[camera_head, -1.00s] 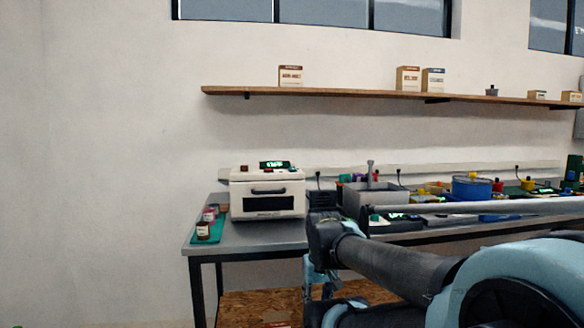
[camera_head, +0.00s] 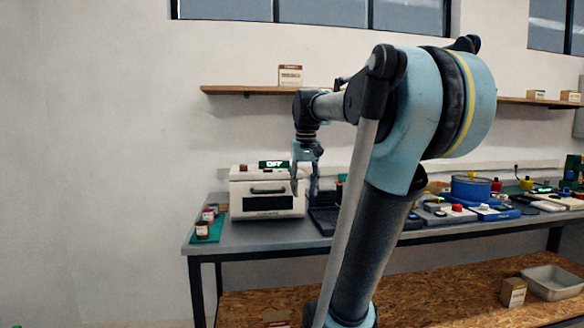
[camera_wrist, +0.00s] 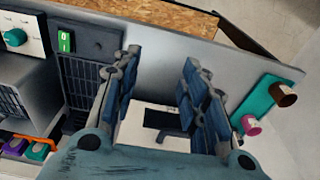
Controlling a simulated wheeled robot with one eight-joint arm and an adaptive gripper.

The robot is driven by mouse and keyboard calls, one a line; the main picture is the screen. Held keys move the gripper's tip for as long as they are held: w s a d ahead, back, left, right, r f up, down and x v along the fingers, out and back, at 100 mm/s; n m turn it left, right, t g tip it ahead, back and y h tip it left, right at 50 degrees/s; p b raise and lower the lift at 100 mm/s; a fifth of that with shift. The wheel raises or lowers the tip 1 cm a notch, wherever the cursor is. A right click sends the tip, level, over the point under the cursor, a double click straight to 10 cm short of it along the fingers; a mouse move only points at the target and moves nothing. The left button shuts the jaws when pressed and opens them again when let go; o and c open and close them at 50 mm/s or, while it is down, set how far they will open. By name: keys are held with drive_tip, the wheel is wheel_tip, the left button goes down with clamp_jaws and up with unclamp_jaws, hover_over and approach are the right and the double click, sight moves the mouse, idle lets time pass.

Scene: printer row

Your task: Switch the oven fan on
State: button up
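The white oven (camera_head: 266,207) with a dark front handle stands at the left end of the table. A green-lit display on its top (camera_head: 273,164) seems to read OFF, and a reddish knob (camera_head: 243,168) sits beside it. The oven also shows between my fingers in the wrist view (camera_wrist: 140,125), partly hidden. My gripper (camera_head: 305,187) is open and empty, pointing down at the oven's front right in the head view; contact cannot be told. The wrist view shows its spread fingers (camera_wrist: 161,62). A dark grilled unit (camera_wrist: 92,42) with a green switch (camera_wrist: 65,42) stands beside the oven.
Jars (camera_head: 203,230) stand on a green mat (camera_head: 212,238) left of the oven. Several coloured devices and a blue pot (camera_head: 471,188) fill the table's right side. A wall shelf (camera_head: 240,90) runs behind my arm. A wooden lower shelf (camera_head: 440,290) lies beneath.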

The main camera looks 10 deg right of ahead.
drive_tip(key=w+r+g, duration=0.1)
drive_tip(key=w+r, duration=2)
drive_tip(key=w, duration=0.3)
drive_tip(key=f, duration=1.7)
drive_tip(key=shift+s+f, duration=0.2)
drive_tip(key=shift+s, duration=0.05)
